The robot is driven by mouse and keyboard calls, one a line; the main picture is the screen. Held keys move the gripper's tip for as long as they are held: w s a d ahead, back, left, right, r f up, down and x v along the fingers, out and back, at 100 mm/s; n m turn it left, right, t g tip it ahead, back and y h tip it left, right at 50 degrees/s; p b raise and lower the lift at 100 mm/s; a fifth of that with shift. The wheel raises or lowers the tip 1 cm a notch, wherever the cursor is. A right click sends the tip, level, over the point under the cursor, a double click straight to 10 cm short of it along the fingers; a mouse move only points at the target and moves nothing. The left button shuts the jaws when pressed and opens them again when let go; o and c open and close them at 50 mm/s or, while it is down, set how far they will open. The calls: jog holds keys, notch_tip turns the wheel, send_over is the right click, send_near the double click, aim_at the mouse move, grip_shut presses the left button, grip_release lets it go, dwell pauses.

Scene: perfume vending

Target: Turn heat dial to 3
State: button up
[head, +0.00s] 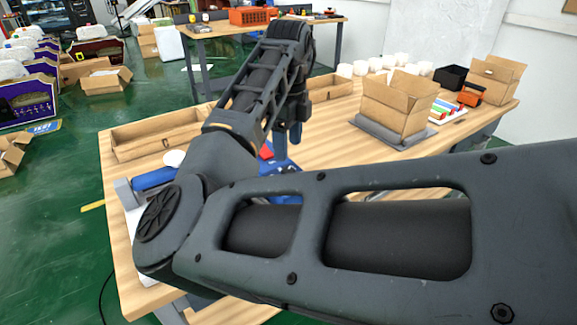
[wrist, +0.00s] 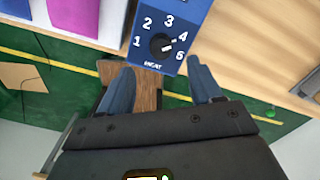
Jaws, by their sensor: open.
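The heat dial (wrist: 161,46) is a round black knob on a blue panel (wrist: 150,13) marked HEAT, with white numbers around it. In the wrist view my gripper (wrist: 159,64) is open, with one blue-grey finger on each side of the lower panel and the dial between and beyond the tips. The fingers look empty and apart from the knob. In the head view my gripper (head: 288,135) points down over the blue machine (head: 280,180), which my arm mostly hides; the dial is hidden there.
The wooden table (head: 330,150) holds an open cardboard box (head: 398,103) on a grey mat, several white round containers (head: 395,64) and a long shallow carton (head: 150,140) at the left. A purple item (wrist: 80,15) lies left of the panel in the wrist view.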

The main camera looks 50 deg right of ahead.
aim_at(288, 170)
notch_tip(288, 170, down, 7)
jog(key=shift+f, duration=0.15)
dwell(0.4)
jog(key=c, duration=1.1)
jog(key=shift+o, duration=0.2)
jog(key=shift+n+p, duration=0.3)
jog(key=shift+p, duration=0.1)
jog(key=n+p, duration=0.3)
jog(key=n, duration=0.1)
jog(key=shift+r+p, duration=0.25)
jog(key=shift+p, duration=0.05)
jog(key=n+p, duration=0.3)
jog(key=n, duration=0.2)
jog(key=shift+f+p, duration=0.15)
jog(key=shift+p, duration=0.15)
